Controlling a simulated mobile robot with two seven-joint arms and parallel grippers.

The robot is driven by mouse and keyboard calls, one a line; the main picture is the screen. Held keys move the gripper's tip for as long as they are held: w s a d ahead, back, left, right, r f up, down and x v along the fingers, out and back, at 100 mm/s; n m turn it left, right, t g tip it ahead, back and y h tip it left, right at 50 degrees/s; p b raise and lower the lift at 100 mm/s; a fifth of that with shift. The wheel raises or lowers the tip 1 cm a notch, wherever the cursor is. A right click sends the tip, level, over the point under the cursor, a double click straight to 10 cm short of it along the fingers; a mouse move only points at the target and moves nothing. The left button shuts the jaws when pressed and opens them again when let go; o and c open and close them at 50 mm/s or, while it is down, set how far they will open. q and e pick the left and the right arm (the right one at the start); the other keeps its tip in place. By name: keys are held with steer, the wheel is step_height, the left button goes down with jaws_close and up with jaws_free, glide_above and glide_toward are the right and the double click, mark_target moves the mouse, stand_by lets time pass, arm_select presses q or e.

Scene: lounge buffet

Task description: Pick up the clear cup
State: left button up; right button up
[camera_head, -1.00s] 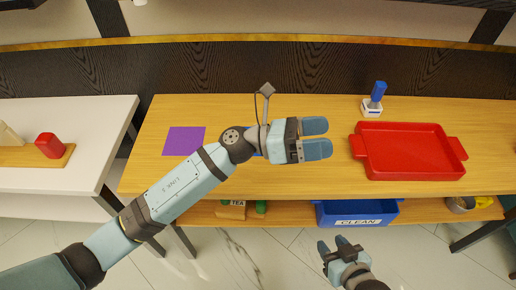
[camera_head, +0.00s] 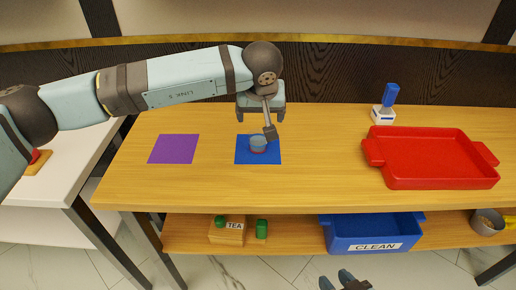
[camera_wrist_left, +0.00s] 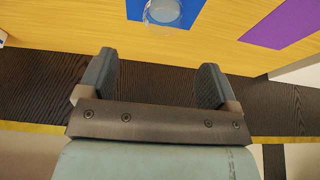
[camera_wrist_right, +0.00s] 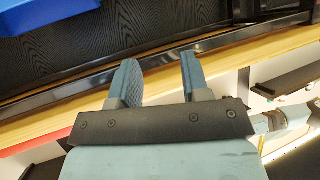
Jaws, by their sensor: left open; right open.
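The clear cup (camera_head: 258,144) is on the blue mat (camera_head: 243,156) on the wooden table. In the left wrist view the cup (camera_wrist_left: 162,12) shows at the top edge, partly cut off, over the blue mat (camera_wrist_left: 190,14). My left gripper (camera_head: 261,116) is open and empty, above the table at the far side of the cup and apart from it. Its open fingers (camera_wrist_left: 153,78) show nothing between them. A thin part of my left arm hides some of the mat and the cup's edge. My right gripper (camera_head: 337,279) is open and empty, low in front of the table.
A purple mat (camera_head: 174,149) lies left of the blue mat. A red tray (camera_head: 430,178) and a blue-handled item (camera_head: 385,104) are to the right. The table between mat and tray is clear.

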arm_select(q)
glide_toward(258, 138)
steer(key=shift+s+d+f+b, duration=0.15)
steer(key=shift+f+b, duration=0.1)
steer(key=shift+f, duration=0.3)
steer(key=shift+w+d+f+b, duration=0.1)
steer(key=shift+d+f+b, duration=0.1)
steer(key=shift+f, duration=0.35)
steer(key=shift+w+a+f, duration=0.1)
steer(key=shift+w+f, duration=0.1)
steer(key=shift+f, duration=0.5)
steer(key=x, duration=0.1)
steer(key=b+x, duration=0.1)
steer(key=x, duration=0.2)
steer(key=shift+w+a+f, duration=0.2)
steer(key=shift+a+f, duration=0.05)
steer(key=shift+f, duration=0.1)
steer(key=shift+r, duration=0.1)
steer(key=c, duration=1)
steer(key=shift+c, duration=0.4)
arm_select(e)
steer(key=r, duration=0.1)
steer(key=w+a+r+t, duration=0.1)
steer(key=w+a+r+t+y, duration=0.1)
steer(key=shift+r, duration=0.35)
steer(key=shift+s+f, duration=0.1)
steer(key=shift+s, duration=0.05)
